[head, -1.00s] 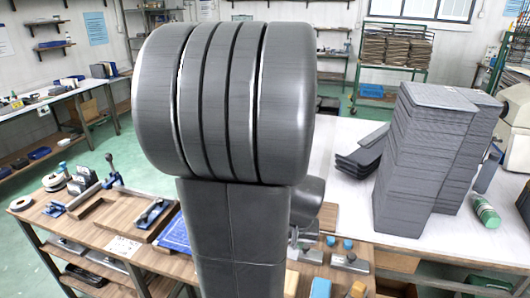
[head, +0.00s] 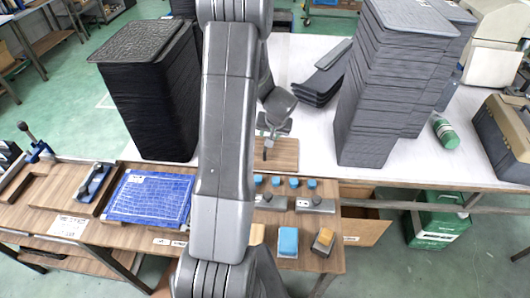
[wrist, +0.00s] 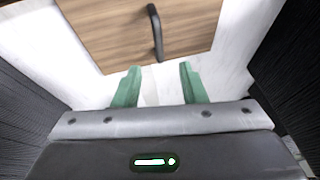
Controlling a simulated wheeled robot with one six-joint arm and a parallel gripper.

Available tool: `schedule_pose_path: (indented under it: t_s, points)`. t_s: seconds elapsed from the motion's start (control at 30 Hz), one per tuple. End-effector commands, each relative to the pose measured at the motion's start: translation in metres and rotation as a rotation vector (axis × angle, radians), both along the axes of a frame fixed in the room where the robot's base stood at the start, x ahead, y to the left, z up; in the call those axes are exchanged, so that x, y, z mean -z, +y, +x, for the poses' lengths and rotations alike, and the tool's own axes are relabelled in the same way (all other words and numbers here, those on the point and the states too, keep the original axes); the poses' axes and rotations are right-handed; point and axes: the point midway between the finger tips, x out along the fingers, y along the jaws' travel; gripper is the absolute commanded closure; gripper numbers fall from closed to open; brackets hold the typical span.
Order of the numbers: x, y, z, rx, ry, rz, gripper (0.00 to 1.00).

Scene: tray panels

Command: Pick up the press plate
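The press plate (head: 287,157) is a brown wooden board with a black handle. It lies on the white table (head: 318,140) between the dark stacks. In the wrist view the press plate (wrist: 95,32) fills the top, with its upright bar handle (wrist: 155,32) beyond the fingertips. My gripper (wrist: 160,68) has two green fingers, spread apart with nothing between them. The handle is ahead of the gap and apart from the fingers. In the head view my gripper (head: 273,128) is above the plate's far part; its fingers are hard to make out, and my arm hides the plate's left side.
A tall black tray stack (head: 150,100) stands left and a grey stack (head: 385,90) right, flanking my gripper. Several curved dark panels (head: 322,80) lie behind. A wooden bench (head: 150,240) in front holds a blue mat (head: 150,198) and blue blocks (head: 288,240).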

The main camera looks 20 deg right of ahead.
Motion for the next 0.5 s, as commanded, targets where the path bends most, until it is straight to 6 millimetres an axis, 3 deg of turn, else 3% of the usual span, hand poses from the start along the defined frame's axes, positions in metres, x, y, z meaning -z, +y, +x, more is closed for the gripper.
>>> schedule_pose_path:
  t_s: [0.03,0.13,0.5]
  points:
    - [0.014,0.0,0.005,-0.001,0.002,0.0,0.62]
    - [0.028,0.0,0.012,-0.001,0.001,0.0,0.62]
    - [0.053,-0.002,0.025,0.001,0.001,0.001,0.62]
